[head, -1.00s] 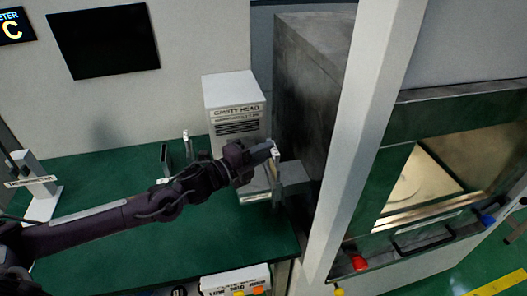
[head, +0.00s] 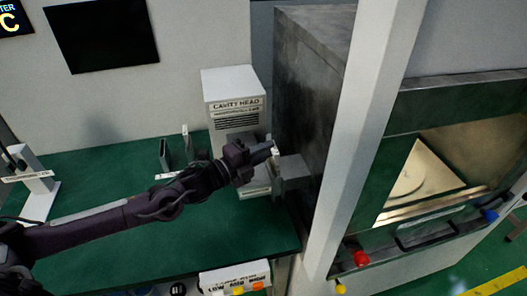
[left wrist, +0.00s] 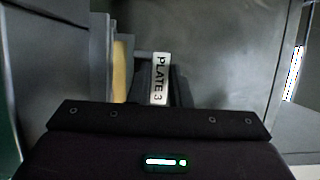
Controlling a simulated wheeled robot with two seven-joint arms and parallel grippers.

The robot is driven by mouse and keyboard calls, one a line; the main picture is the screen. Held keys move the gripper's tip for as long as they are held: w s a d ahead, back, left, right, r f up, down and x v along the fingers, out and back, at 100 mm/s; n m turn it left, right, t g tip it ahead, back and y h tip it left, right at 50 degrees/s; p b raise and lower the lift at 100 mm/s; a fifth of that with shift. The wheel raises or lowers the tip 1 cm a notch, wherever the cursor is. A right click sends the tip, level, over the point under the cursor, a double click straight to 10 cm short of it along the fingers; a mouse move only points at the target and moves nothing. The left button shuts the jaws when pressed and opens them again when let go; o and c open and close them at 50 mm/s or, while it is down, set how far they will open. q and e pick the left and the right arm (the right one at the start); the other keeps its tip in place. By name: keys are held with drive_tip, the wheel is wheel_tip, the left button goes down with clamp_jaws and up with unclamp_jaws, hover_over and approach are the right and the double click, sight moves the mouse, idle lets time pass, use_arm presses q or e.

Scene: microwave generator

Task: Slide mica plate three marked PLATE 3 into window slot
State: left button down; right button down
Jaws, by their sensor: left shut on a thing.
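The mica plate's white tag, marked PLATE 3 (left wrist: 160,78), stands between the dark fingers of my left gripper (left wrist: 160,92) in the left wrist view. The gripper is shut on it. In the head view my left gripper (head: 268,152) is in front of the cavity head (head: 234,92), with the small white tag (head: 276,151) at its tip. It is beside a grey metal block (head: 293,172) next to the large cabinet. The plate's lower part and the window slot are hidden or too small to make out, so I cannot tell whether the plate is in the slot.
The green bench (head: 100,185) holds a dark upright holder (head: 165,154) and a white stand (head: 40,190) at left. A white post (head: 350,140) and the grey cabinet (head: 312,90) bound the right side. A labelled tray (head: 235,278) is at the front edge.

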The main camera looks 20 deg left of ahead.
use_arm(q)
drive_tip(key=shift+f, duration=0.15)
drive_tip(key=c, duration=1.3)
unclamp_jaws()
drive_tip(key=shift+s, duration=0.1)
drive_tip(key=shift+o, duration=0.2)
drive_tip(key=shift+f, duration=0.1)
drive_tip(key=shift+f, duration=0.1)
drive_tip(key=shift+s+a+f, duration=0.1)
drive_tip(key=shift+s, duration=0.1)
drive_tip(key=b+v, duration=0.1)
drive_tip(key=v, duration=0.5)
drive_tip(key=shift+a+r+b, duration=0.15)
drive_tip(key=shift+r+b, duration=0.1)
drive_tip(key=shift+b, duration=0.15)
drive_tip(key=shift+s+a+r, duration=0.2)
drive_tip(key=shift+s+r, duration=0.05)
drive_tip(key=shift+s, duration=0.25)
